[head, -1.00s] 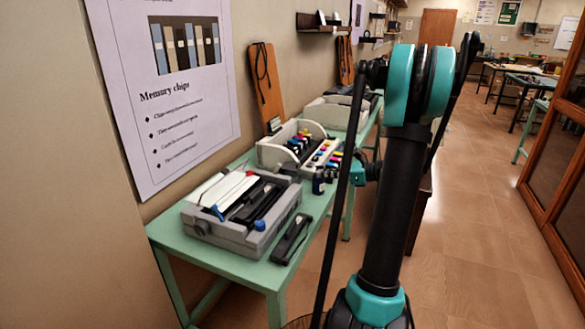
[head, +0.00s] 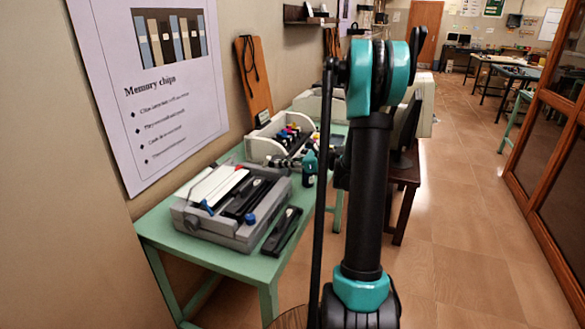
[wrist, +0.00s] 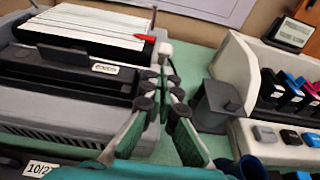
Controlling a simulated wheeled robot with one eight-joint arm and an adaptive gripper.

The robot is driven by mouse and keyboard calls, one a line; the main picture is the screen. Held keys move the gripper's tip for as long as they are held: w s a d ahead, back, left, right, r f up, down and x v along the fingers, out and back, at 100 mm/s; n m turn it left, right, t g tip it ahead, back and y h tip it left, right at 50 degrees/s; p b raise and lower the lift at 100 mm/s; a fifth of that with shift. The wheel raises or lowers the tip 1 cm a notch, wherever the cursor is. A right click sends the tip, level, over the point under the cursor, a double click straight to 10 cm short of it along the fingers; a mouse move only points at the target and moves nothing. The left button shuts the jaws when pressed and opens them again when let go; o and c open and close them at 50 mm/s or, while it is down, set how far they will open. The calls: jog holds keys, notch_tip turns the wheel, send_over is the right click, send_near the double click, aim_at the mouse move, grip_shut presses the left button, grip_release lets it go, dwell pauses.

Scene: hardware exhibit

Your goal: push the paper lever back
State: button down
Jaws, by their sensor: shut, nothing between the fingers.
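The grey printer (head: 222,228) sits on the green table, with white paper lying across its top and blue knobs at its sides. It fills the upper left of the wrist view (wrist: 60,103). A small red piece (wrist: 147,37) shows at the right end of the paper, beside a thin dark post; I cannot tell for sure whether it is the paper lever. My gripper (wrist: 164,75) is shut and empty, by the printer's right side. Its tips appear close to a small white knob (wrist: 165,48); contact cannot be told. The head view does not show the fingers clearly.
A dark bottle-like object (wrist: 216,104) stands just right of my gripper. A white tray (head: 262,147) of coloured cartridges stands behind the printer. A black stapler-like tool (head: 282,231) lies at the table's front edge. The poster wall (head: 150,80) borders the left.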

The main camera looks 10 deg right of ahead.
jog(key=shift+w+a+r, duration=0.35)
jog(key=shift+a, duration=0.15)
jog(key=shift+a+r, duration=0.15)
jog(key=shift+r, duration=0.05)
